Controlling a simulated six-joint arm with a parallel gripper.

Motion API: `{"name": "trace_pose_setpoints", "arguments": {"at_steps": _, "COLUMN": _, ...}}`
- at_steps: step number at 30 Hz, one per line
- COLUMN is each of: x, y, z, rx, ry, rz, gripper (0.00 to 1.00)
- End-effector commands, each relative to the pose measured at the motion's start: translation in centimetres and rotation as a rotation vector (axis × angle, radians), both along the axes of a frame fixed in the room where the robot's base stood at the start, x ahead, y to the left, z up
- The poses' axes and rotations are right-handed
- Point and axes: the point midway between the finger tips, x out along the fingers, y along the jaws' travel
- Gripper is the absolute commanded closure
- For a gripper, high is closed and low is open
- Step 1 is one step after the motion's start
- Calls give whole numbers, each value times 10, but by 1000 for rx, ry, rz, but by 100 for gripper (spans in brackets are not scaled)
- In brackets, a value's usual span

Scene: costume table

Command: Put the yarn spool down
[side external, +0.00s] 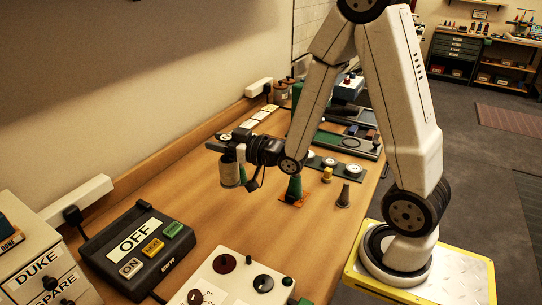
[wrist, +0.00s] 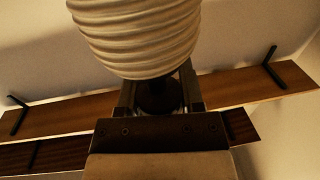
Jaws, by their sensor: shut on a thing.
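The yarn spool (side external: 229,175) is pale and round-sided. It hangs below my gripper (side external: 226,145), in the air over the back part of the table near the wall. In the wrist view the spool (wrist: 135,38) shows large, with cream ribbed windings, and a dark end of it sits between the fingers of my gripper (wrist: 158,97). My gripper is shut on it. The spool looks clear of the wooden table (side external: 205,215); its exact height cannot be told.
A dark green cone (side external: 293,188) stands on an orange square. A switch box reading OFF (side external: 137,235), a white panel (side external: 232,283) and drawers (side external: 35,262) fill the front. Bare wood lies beneath the spool.

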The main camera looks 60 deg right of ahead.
Motion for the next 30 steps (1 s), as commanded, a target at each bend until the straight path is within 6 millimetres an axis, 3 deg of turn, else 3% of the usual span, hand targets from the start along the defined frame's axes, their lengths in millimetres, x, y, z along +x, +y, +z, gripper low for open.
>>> {"name": "trace_pose_setpoints", "arguments": {"at_steps": 8, "x": 25, "y": -2, "z": -11, "rx": 0, "ry": -1, "rz": 0, "gripper": 100}}
{"name": "trace_pose_setpoints", "arguments": {"at_steps": 22, "x": 91, "y": -6, "z": -41, "rx": 0, "ry": -2, "rz": 1, "gripper": 100}}
{"name": "trace_pose_setpoints", "arguments": {"at_steps": 30, "x": 112, "y": -8, "z": -68, "rx": 0, "ry": -1, "rz": 1, "gripper": 100}}
